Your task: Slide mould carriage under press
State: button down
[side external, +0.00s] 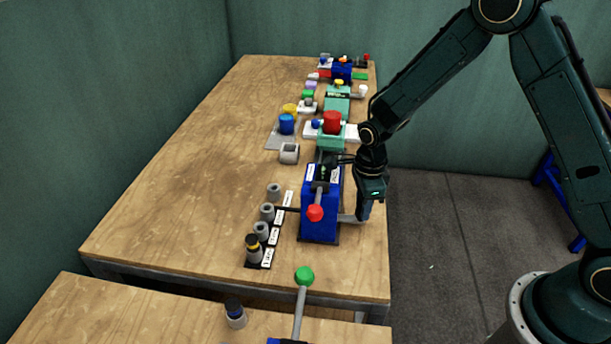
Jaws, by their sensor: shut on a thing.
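A blue press (319,218) stands near the front right of the wooden bench, with a red ball-ended lever (315,213) on its front. A grey bar (346,218) sticks out low from its right side; it looks like part of the mould carriage, but the rest is hidden by the press body. My gripper (363,213) points down at the right of the press and is shut on the outer end of this bar. The fingertips are small here, and their exact contact is hard to see.
Several grey cylinders (267,212) stand on a dark labelled strip left of the press. Behind it are a green press with a red knob (332,122) and more small devices. A green-knobbed lever (304,276) rises in front. The bench's left half is clear.

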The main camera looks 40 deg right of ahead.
jog(key=c, duration=1.1)
grip_release()
jog(key=shift+s+a, duration=0.15)
jog(key=shift+a, duration=0.05)
jog(key=shift+o, duration=0.2)
jog(key=shift+r, duration=0.2)
notch_tip(320, 180, up, 14)
jog(key=shift+f, duration=0.25)
